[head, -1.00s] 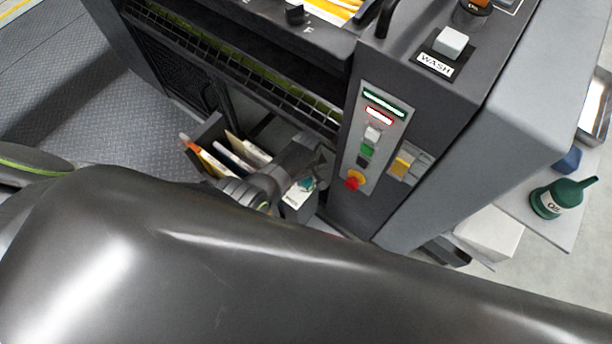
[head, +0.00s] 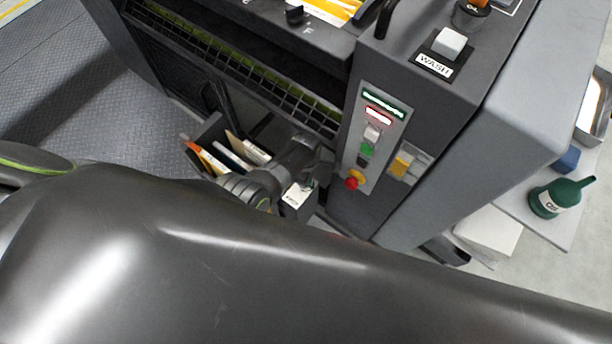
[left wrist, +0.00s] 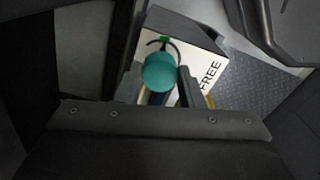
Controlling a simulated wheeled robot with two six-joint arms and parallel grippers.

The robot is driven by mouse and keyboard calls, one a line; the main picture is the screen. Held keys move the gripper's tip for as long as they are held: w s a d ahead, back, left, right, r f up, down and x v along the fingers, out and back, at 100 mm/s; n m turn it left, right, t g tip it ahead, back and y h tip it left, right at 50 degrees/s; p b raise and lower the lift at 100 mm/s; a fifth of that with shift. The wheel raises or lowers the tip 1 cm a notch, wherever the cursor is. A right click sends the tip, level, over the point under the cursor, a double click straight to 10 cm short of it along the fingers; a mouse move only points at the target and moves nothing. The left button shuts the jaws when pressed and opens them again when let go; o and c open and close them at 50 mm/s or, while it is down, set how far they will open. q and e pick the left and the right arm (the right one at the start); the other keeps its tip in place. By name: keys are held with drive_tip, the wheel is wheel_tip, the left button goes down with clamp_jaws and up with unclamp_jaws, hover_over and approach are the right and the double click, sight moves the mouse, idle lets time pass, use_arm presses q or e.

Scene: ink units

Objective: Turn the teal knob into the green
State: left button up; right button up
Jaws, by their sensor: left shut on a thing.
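The round teal knob (left wrist: 160,72) shows in the left wrist view, on the white face of a small dark box. A dark arc with a green mark (left wrist: 165,41) lies just above the knob, and the word FREE (left wrist: 210,75) is printed to its right. My left gripper (left wrist: 158,84) has a finger on each side of the knob and is shut on it. I cannot make out a pointer on the knob. In the head view the box's white face (head: 297,195) shows below my left gripper (head: 316,172), which hides most of the knob. My right gripper is not in view.
The grey machine stands close on the right, with a button panel (head: 373,135) and a red stop button (head: 352,183). A bin with folders (head: 213,152) is left of the gripper. A green oil can (head: 556,197) stands on a shelf farther right. My dark arm fills the foreground.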

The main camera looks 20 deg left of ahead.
use_arm(q)
drive_tip(key=shift+n, duration=0.3)
drive_tip(key=o, duration=1)
wheel_tip(320, 180, up, 6)
drive_tip(key=p, duration=0.3)
wheel_tip(320, 180, up, 11)
drive_tip(key=p, duration=0.3)
drive_tip(key=shift+r, duration=0.2)
